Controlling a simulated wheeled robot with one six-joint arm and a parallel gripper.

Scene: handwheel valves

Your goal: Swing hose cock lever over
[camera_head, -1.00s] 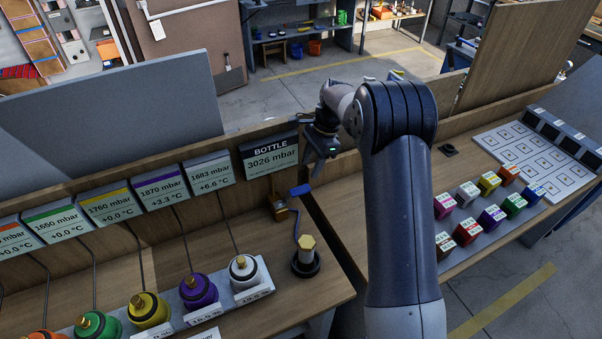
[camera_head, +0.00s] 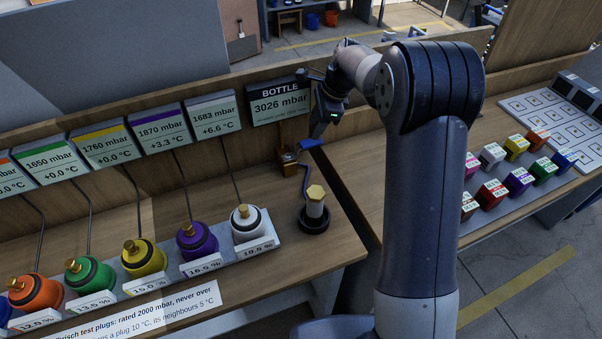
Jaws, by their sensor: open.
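The hose cock is a small brass body (camera_head: 288,165) on the bench against the wooden back board, below the BOTTLE display (camera_head: 279,101). Its blue lever (camera_head: 311,143) points right and slightly up from the top of the body. My gripper (camera_head: 317,134) is open, pointing down just above the lever's outer end. I cannot tell whether it touches the lever. Its fingers are small and dark here, and the gap between them is hard to see.
Coloured test plugs, such as the white one (camera_head: 248,223) and the purple one (camera_head: 197,241), stand in a row at left. Display panels (camera_head: 213,112) line the back board. Coloured cubes (camera_head: 520,180) stand on the right bench. A gap separates the two benches.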

